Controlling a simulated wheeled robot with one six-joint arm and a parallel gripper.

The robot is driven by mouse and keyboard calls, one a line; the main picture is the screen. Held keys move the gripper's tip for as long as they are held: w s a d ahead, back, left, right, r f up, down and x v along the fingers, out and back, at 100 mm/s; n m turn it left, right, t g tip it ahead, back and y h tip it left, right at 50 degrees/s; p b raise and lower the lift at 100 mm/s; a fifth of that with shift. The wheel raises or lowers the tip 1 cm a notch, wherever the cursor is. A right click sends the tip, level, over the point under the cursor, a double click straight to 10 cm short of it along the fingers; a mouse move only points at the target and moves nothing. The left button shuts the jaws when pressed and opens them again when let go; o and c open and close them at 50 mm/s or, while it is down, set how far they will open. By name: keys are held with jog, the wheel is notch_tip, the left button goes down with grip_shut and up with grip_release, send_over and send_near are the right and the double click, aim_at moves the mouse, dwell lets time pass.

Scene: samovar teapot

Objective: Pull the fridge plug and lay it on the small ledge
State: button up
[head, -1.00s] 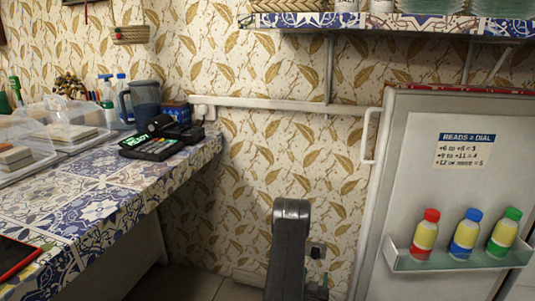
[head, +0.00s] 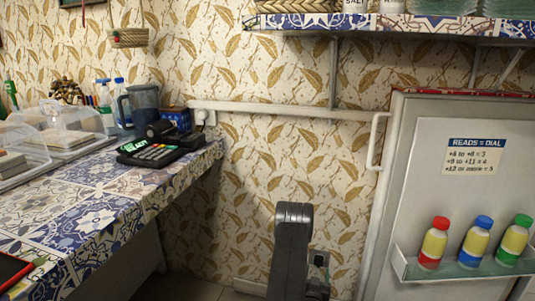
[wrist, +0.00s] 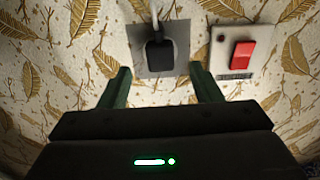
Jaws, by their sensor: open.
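In the wrist view a black plug (wrist: 160,54) sits in a grey socket plate (wrist: 184,62) on the wall, with a pale cord going up from it. My gripper (wrist: 163,82) is open, its two green fingers to either side and just below the plug, apart from it. A narrow pale strip (head: 250,287) at the wall's foot may be the small ledge; I cannot tell.
A red switch (wrist: 242,54) on a white plate is close right of the socket. The fridge (head: 430,210) with bottles on its door shelf stands at the right. A tiled counter (head: 100,208) with a black phone-like device (head: 158,150) is at the left. A wall shelf (head: 430,24) hangs above.

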aim_at(318, 263)
jog(key=shift+x, duration=2.25)
grip_shut()
jog(key=shift+v, duration=3)
